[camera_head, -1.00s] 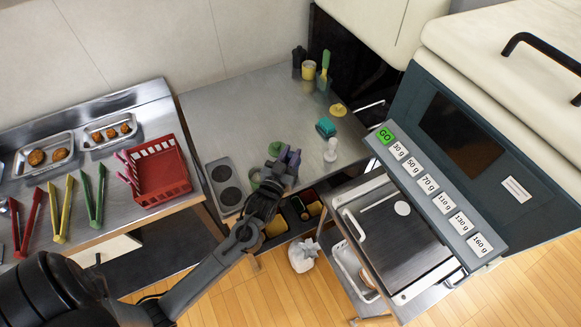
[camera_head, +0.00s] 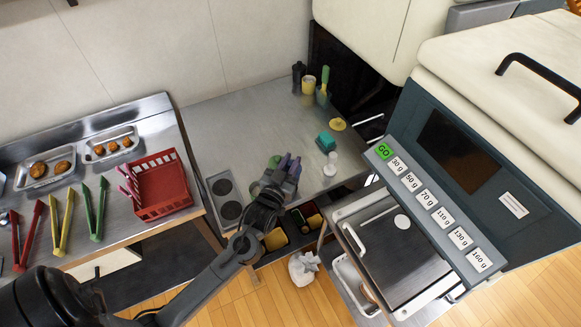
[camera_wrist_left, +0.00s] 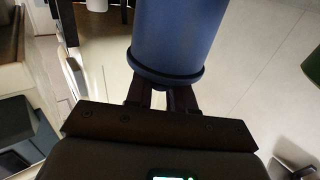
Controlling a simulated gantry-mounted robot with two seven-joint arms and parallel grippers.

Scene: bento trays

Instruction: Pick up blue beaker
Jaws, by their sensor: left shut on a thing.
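The blue beaker (camera_wrist_left: 180,35) fills the top middle of the left wrist view, with a rounded rim at its lower end. My left gripper (camera_wrist_left: 165,95) is shut on it, its dark fingers close against the rim. In the head view my left gripper (camera_head: 284,172) is over the front part of the metal counter (camera_head: 240,125), beside the two-ring hot plate. Blue-purple patches show at its tip there, too small to tell beaker from finger. My right gripper is not in view.
A red basket (camera_head: 165,207) and several tongs lie on the left counter. A two-ring hot plate (camera_head: 226,188), teal sponge (camera_head: 326,141) and white bottle (camera_head: 330,164) are near the gripper. A panel with weight buttons (camera_head: 433,208) stands right. The back middle counter is clear.

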